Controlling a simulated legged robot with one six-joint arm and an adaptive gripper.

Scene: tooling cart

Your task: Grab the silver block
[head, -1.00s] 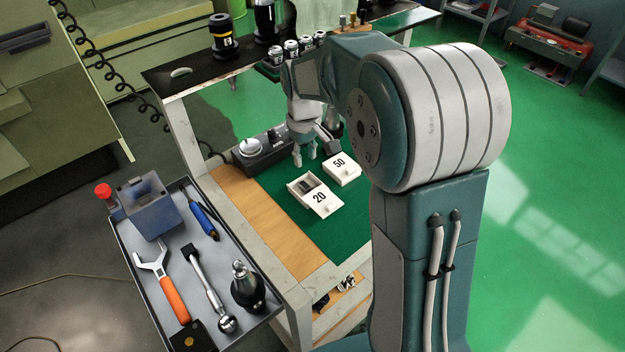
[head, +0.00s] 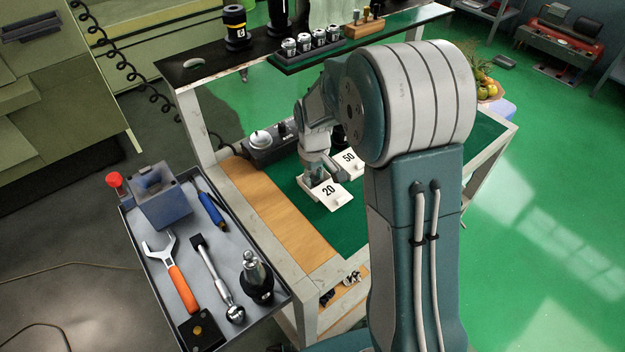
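My gripper (head: 318,170) points down over the back part of the white box marked 20 (head: 331,192). Its fingertips are at or inside the box opening, and the box front and the gripper itself hide them. I cannot tell whether the fingers are open or shut on anything. No silver block can be made out now; the inside of the box 20 is covered by the gripper. A second white box marked 50 (head: 350,160) lies just behind and to the right, close to the gripper.
A grey dial unit (head: 262,145) stands left of the gripper. Several labelled canisters (head: 305,44) line the rack behind. A tool tray (head: 143,262) with a wrench (head: 172,272) and ratchet (head: 215,275) is at left. The green mat (head: 345,232) is clear in front of the boxes.

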